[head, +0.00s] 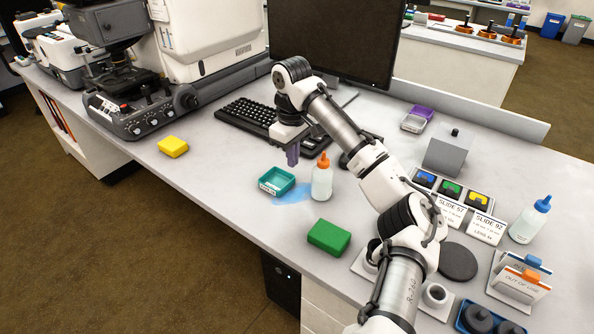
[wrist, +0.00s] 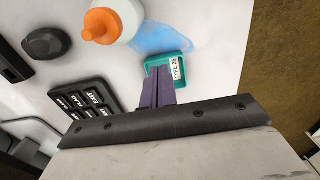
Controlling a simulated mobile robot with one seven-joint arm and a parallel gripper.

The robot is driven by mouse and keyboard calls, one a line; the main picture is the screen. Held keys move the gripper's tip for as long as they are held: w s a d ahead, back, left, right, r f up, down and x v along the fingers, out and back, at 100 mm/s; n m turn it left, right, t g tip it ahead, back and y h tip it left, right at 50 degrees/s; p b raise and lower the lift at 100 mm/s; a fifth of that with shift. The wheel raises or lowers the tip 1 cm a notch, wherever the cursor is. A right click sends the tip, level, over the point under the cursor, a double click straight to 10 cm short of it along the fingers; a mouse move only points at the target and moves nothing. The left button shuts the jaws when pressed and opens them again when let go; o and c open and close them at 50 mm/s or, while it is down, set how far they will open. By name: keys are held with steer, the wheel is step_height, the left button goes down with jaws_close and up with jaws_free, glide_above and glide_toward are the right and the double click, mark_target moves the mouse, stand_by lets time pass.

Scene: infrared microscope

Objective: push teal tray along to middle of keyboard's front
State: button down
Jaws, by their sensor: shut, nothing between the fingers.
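The teal tray (head: 290,176) is a small open box with a white label on its front. It sits on the pale bench in front of the keyboard's right part (head: 258,117), beside a blue patch. The tray also shows in the wrist view (wrist: 186,58), and part of the keyboard shows there too (wrist: 86,104). My gripper (head: 292,160) has purple fingers, pressed together and empty, pointing down behind the tray's back right corner. In the wrist view the fingertips (wrist: 161,72) overlap the tray's edge; I cannot tell whether they touch it.
A white bottle with an orange cap (head: 321,183) stands close to the tray's right, on the edge of the blue patch (head: 290,196). A yellow block (head: 173,146) lies to the left and a green block (head: 329,237) to the front right. The bench between yellow block and tray is clear.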

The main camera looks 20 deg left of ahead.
mark_target(292, 192)
step_height(292, 192, down, 9)
steer(key=shift+f+p, duration=0.2)
steer(key=shift+p, duration=0.25)
steer(key=shift+a, duration=0.15)
